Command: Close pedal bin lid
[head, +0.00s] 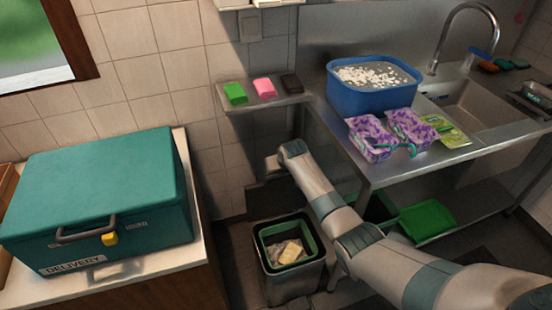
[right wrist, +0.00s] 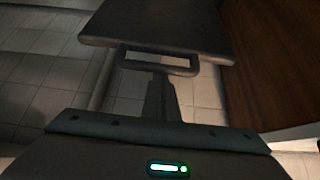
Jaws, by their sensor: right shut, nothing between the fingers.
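The pedal bin (head: 292,284) stands on the floor in the head view, its top open with rubbish inside. Its dark lid (head: 268,197) appears raised behind the opening. In the right wrist view a dark flat panel with a loop-shaped bracket (right wrist: 160,24), apparently the lid, lies ahead of my right gripper (right wrist: 160,80). The right gripper is shut and empty, its fingertips close to the loop; I cannot tell whether they touch. In the head view my right arm reaches over beside the bin, and its fingers are hard to make out. My left gripper is out of view.
A teal delivery box (head: 100,195) sits on a counter at the left. A steel table (head: 385,178) with a blue tub (head: 372,98) stands at the right. A wall shelf (head: 262,102) holds coloured sponges. A green tray (head: 428,220) lies below the table.

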